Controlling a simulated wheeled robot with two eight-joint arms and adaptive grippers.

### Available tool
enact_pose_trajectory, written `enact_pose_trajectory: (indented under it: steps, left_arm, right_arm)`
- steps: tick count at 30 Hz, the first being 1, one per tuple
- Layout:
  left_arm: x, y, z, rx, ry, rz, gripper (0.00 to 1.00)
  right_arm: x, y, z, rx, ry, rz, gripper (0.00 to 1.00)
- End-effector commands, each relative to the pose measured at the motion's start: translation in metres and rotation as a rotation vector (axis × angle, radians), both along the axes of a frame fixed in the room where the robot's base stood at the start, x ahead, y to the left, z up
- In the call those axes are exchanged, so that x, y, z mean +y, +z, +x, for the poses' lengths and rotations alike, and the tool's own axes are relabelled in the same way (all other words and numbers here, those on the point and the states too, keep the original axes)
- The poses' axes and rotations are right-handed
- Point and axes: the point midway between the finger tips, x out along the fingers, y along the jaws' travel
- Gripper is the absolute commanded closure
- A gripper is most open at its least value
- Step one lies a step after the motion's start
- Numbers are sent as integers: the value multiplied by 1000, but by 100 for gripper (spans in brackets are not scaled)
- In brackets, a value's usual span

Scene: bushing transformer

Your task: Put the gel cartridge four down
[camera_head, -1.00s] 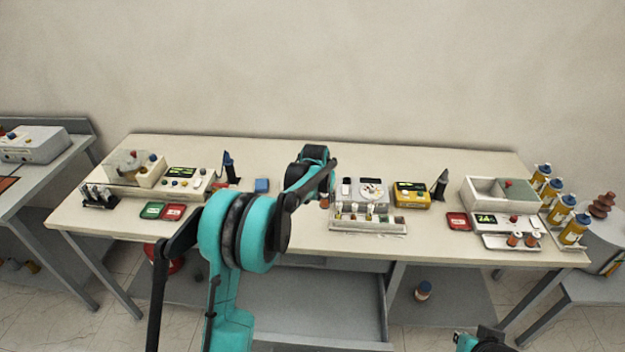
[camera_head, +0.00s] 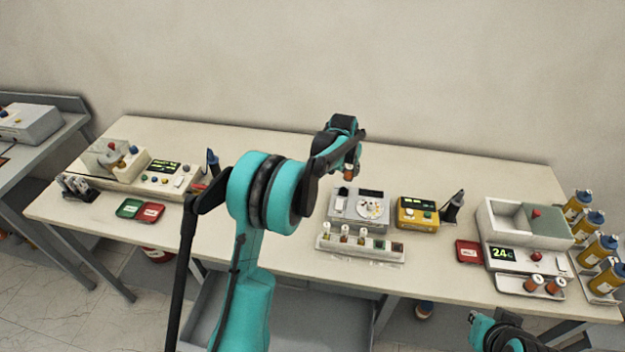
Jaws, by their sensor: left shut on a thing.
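My left gripper (camera_head: 348,170) is in the middle of the head view, above the back part of the white bench (camera_head: 440,165). It is shut on a small orange-brown cartridge (camera_head: 349,176), taken to be gel cartridge four. The cartridge hangs just behind the grey device with the round dial. My arm and hand hide most of the fingers. Two similar orange-brown cartridges (camera_head: 545,286) stand in the small tray at the right. Part of my right arm (camera_head: 495,333) shows at the bottom edge, with no fingers visible.
Below the held cartridge are the grey dial device (camera_head: 345,215), a white rack of vials (camera_head: 335,248) and a yellow meter (camera_head: 405,222). A white bath with a display (camera_head: 503,216) and several yellow bottles (camera_head: 598,250) stand right. The back strip of bench is clear.

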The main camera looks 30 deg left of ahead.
Motion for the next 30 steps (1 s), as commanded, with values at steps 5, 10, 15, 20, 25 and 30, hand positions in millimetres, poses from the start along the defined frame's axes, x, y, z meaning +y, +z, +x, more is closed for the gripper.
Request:
enact_pose_trajectory:
  steps: [5,10,15,20,25,30]
  left_arm:
    - [33,-20,-3,0,7,0,100]
    - [73,-45,-7,0,5,0,100]
    - [103,-62,-10,-1,3,0,100]
    - [114,-69,-11,0,1,0,100]
    - [114,-87,-12,0,0,0,100]
    - [114,-109,-12,0,0,0,100]
  right_arm:
    - [0,-5,0,1,0,0,100]
    - [0,-11,0,0,0,0,100]
    - [0,-14,0,0,0,0,100]
    - [0,-15,0,0,0,0,100]
    - [0,-19,0,0,0,0,100]
    - [0,-23,0,0,0,0,100]
